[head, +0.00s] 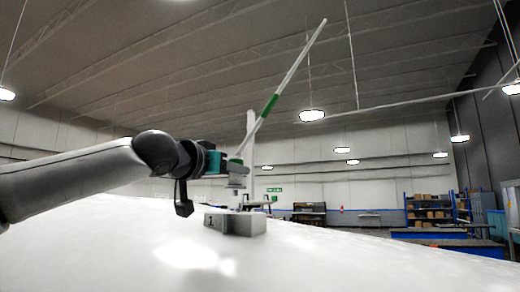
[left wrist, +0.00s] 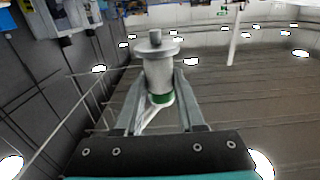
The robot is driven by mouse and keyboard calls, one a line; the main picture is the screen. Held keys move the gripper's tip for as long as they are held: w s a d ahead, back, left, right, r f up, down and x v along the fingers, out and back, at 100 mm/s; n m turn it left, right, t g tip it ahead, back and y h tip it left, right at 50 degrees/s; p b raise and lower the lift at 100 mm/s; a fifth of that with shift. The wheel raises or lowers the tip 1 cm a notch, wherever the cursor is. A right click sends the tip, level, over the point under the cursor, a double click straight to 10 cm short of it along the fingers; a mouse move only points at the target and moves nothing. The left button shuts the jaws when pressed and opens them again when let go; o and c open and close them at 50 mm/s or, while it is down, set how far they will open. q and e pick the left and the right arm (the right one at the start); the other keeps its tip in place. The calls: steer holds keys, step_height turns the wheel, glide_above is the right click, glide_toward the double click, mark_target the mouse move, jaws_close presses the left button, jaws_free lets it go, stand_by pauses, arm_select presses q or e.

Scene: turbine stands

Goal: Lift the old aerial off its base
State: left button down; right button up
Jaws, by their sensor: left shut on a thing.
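The old aerial (head: 293,68) is a long white rod with a green band, slanting up to the right in the head view. My left gripper (head: 237,168) is shut on the grey metal foot at its lower end. In the left wrist view the foot (left wrist: 158,72) sits between both fingers, with a round flange and a short stub whose end shows bare. A grey block (head: 236,222), which looks like the base, stands on the white surface below the gripper. The foot appears to hang above it; the exact gap is hard to tell. My right gripper is not in view.
The white curved surface (head: 330,262) is mostly clear around the block. A pale upright post (head: 250,150) stands behind the gripper, with small dark fittings near it. Shelves (head: 430,210) and blue benches stand far off at the right.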

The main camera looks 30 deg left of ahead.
arm_select(q)
steer(key=shift+r, duration=0.1)
steer(key=s+b, duration=0.1)
steer(key=s, duration=0.7)
steer(key=shift+d+b, duration=0.4)
steer(key=shift+d, duration=0.05)
stand_by(0.4)
